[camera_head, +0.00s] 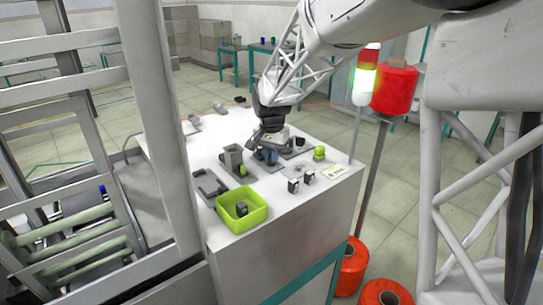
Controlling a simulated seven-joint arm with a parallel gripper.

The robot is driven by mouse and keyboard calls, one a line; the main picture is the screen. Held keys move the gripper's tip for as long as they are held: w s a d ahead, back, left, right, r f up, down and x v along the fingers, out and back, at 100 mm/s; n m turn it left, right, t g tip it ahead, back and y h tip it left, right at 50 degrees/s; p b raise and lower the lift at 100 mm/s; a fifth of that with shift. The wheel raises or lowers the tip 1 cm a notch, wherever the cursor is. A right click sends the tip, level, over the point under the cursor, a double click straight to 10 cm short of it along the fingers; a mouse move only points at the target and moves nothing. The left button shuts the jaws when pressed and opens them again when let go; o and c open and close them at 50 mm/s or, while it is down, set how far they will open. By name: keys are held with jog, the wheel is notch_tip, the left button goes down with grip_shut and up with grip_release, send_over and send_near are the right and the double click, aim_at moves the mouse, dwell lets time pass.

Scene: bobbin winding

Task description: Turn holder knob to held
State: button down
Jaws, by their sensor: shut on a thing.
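My gripper (268,142) is in the middle of the white bench (222,133), low over a small blue and grey fixture (269,156). Its jaws are shut on a small part at the top of this fixture, which I take to be the holder knob. The fingers hide most of the knob, so its angle cannot be read. Left of the gripper stands a grey upright block (233,158) with a yellow-green piece (243,170) at its lower right.
A lime-green bin (242,210) with a dark part in it stands at the bench's front. Two small dark-and-white blocks (301,181), a label card (335,172) and a yellow-green piece (319,153) lie to the right. A signal pole (360,130) rises beside the bench's right edge.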

jog(key=shift+n, duration=0.3)
jog(key=n, duration=0.5)
jog(key=shift+n, duration=0.3)
jog(key=n, duration=0.5)
jog(key=shift+n, duration=0.4)
jog(key=c, duration=1.4)
grip_release()
jog(key=shift+c, duration=0.2)
jog(key=shift+r, duration=0.15)
jog(key=shift+r, duration=3.8)
